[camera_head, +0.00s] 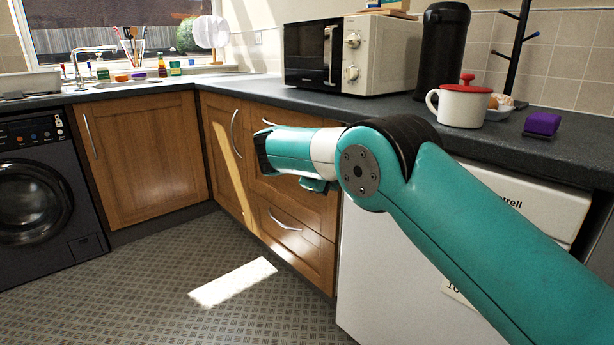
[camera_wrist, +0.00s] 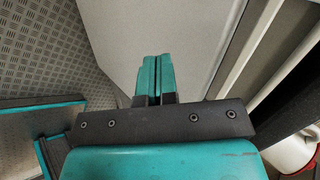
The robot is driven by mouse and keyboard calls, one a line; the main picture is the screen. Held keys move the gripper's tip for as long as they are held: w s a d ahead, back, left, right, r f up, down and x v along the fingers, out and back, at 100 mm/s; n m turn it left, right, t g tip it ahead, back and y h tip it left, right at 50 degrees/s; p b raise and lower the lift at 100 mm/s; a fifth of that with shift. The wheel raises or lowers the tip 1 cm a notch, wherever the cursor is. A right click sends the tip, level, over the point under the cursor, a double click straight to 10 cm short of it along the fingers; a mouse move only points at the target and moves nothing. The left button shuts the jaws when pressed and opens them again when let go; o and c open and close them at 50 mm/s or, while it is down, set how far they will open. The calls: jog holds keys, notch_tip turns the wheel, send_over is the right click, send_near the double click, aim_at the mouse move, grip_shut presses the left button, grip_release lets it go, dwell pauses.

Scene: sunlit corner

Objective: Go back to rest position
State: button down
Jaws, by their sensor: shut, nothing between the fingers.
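My arm reaches in from the right in the head view, bent at the elbow, in front of the wooden drawers (camera_head: 295,225) and the white appliance (camera_head: 400,270). In that view its far end points left and the fingertips are hard to make out. In the wrist view my gripper (camera_wrist: 153,62) is shut, its two teal fingers side by side with nothing between them. The white appliance's pale front (camera_wrist: 195,35) shows behind the fingers.
The dark worktop (camera_head: 380,105) carries a microwave (camera_head: 340,52), a white mug with a red lid (camera_head: 462,103), a purple sponge (camera_head: 542,124) and a black flask (camera_head: 440,50). A washing machine (camera_head: 40,190) stands at left. The patterned floor (camera_head: 150,285) is clear.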

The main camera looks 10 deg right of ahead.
jog(key=s+r+n+g+y, duration=0.1)
jog(key=s+r+n+y, duration=0.25)
jog(key=s+n, duration=0.5)
jog(key=s+r+n+y, duration=0.2)
jog(key=s+r+n, duration=0.2)
jog(key=s+n, duration=0.4)
jog(key=s+a+f+n+g+y, duration=0.1)
jog(key=s+n+g+y, duration=0.4)
jog(key=s+n, duration=1.7)
jog(key=s+r+m+p, duration=0.2)
jog(key=s+r+p, duration=0.1)
jog(key=r+p, duration=1.1)
jog(key=s+r+m+p, duration=0.3)
jog(key=s+r+p, duration=0.1)
jog(key=r+p, duration=0.9)
jog(key=shift+a+r+p, duration=0.15)
jog(key=shift+r+p, duration=0.25)
jog(key=shift+p, duration=0.1)
